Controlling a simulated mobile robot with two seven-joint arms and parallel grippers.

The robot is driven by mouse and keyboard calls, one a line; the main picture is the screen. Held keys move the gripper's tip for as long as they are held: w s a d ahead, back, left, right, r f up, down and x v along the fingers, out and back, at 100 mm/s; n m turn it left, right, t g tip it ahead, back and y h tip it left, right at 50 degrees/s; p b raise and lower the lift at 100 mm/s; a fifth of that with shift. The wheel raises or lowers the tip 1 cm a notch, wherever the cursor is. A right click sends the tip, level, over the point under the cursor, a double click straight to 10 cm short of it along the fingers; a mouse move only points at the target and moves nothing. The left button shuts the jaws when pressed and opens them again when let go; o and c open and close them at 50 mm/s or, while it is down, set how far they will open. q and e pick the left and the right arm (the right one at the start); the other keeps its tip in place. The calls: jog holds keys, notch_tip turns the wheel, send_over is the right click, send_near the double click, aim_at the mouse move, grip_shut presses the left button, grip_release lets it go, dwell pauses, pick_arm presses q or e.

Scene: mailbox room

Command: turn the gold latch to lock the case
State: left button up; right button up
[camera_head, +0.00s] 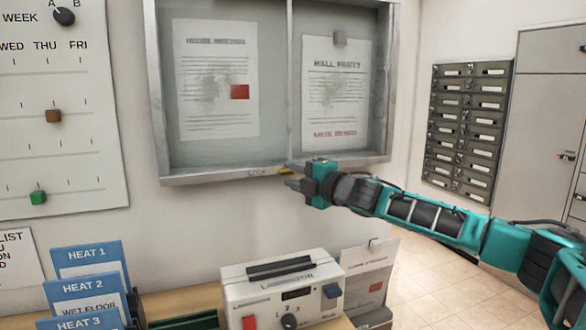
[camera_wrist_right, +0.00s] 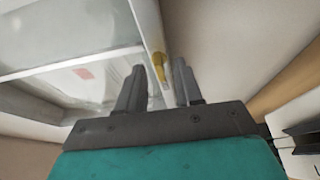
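The case (camera_head: 160,95) is a wall-mounted grey metal frame with two glass panes and notices behind them. The gold latch (camera_head: 284,172) sits on the bottom rail of its frame, near the middle divider. In the right wrist view the latch (camera_wrist_right: 158,66) shows as a small yellow piece on the white rail, between and beyond my fingertips. My right gripper (camera_head: 291,175) is at the bottom rail, beside the latch. Its two fingers (camera_wrist_right: 160,82) are apart, with a gap between them. Whether a finger touches the latch, I cannot tell. My left gripper is not in view.
A white laminator (camera_head: 283,290) stands on the wooden table below the case. Blue folders (camera_head: 88,258) stand at the lower left. A board with sliders (camera_head: 60,120) hangs on the left wall. Grey mailboxes (camera_head: 468,130) are at the right. The wall below the case is clear.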

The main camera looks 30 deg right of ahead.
jog(key=shift+w, duration=0.35)
jog(key=shift+c, duration=0.2)
grip_shut()
